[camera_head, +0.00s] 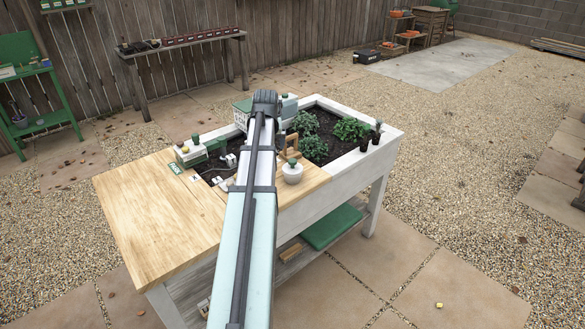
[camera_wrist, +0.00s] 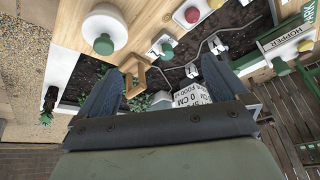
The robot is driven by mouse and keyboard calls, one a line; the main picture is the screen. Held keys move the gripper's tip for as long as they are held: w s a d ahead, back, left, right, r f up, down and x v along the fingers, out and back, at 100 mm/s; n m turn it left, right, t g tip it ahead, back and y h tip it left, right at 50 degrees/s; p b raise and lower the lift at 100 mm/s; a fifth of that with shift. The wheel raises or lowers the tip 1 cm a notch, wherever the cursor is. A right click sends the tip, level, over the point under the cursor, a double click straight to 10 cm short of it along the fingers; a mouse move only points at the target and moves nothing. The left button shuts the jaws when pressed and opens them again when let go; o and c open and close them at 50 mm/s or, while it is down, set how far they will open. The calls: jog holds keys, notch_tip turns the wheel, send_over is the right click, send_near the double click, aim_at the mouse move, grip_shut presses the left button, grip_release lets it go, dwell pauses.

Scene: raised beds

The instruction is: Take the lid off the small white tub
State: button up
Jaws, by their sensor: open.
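A round white pot with a green knob on its lid (camera_head: 292,172) stands on the wooden board of the raised bed. It also shows at the upper left of the wrist view (camera_wrist: 103,32), lid on. A white thing with dark lettering (camera_wrist: 192,93) shows low between my fingers, partly hidden by my gripper body. I cannot tell for certain which of the two is the small white tub. My gripper (camera_wrist: 160,88) is open, its two dark fingers spread apart, with nothing seen held. In the head view my arm hides the fingers.
A small wooden frame (camera_wrist: 136,69) stands near my left finger. Leafy plants (camera_head: 351,130) grow in the soil. Bare wooden top (camera_head: 150,215) lies at the bed's left.

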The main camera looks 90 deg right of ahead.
jog(key=m+g, duration=0.1)
send_near(293, 161)
notch_tip(293, 161, up, 3)
jog(key=x, duration=0.8)
jog(key=shift+w+a+f, duration=0.2)
jog(key=shift+w+f, duration=0.1)
jog(key=shift+f, duration=0.15)
jog(key=shift+s+x, duration=0.2)
jog(key=shift+x, duration=2.4)
jog(key=shift+a, duration=0.2)
jog(key=shift+c, duration=0.5)
jog(key=c, duration=0.7)
